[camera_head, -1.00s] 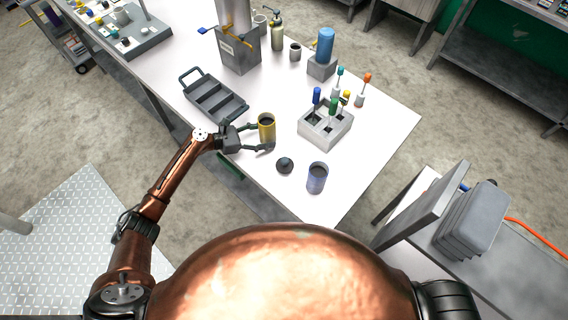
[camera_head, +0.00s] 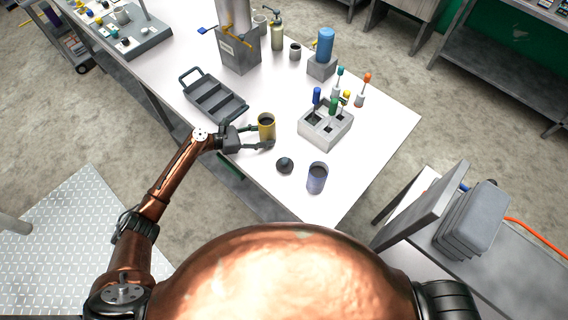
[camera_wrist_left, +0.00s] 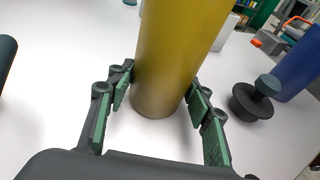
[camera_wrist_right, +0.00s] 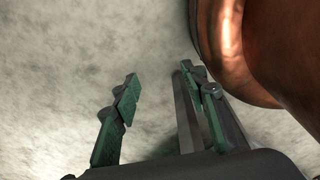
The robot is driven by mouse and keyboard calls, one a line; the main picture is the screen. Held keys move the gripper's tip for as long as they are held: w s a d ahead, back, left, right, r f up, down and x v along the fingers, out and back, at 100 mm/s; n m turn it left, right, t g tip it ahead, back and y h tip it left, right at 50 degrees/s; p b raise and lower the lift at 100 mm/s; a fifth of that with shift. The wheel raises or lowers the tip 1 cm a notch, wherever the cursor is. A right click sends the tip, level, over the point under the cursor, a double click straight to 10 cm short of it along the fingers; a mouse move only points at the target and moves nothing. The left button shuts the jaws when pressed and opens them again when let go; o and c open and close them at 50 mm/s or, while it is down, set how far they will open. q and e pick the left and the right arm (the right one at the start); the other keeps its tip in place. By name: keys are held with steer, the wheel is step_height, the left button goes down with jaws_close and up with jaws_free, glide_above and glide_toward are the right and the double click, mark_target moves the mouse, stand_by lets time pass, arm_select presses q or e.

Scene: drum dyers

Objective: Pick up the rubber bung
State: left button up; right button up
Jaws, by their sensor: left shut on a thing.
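The dark rubber bung (camera_head: 285,165) stands on the white table, between a yellow cylinder (camera_head: 267,122) and a blue-grey cup (camera_head: 317,178). In the left wrist view the bung (camera_wrist_left: 252,102) has a wide dark flange and a narrower knob, and stands to the right of the fingers, apart from them. My left gripper (camera_head: 262,137) is shut on the yellow cylinder, which is upright and appears to stand on the table; its fingers are on either side of it. My right gripper (camera_wrist_right: 158,88) is open and empty above the floor, seen only in the right wrist view.
A black compartment tray (camera_head: 215,97) lies left of the cylinder. A grey block holder (camera_head: 326,128) with coloured-handled tools stands behind the bung. A blue cylinder (camera_head: 325,45) on a grey block stands farther back. The table's right end is clear.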

steer(key=shift+o, duration=0.3)
steer(key=shift+w+d, duration=0.15)
steer(key=shift+d, duration=0.05)
steer(key=shift+r, duration=0.1)
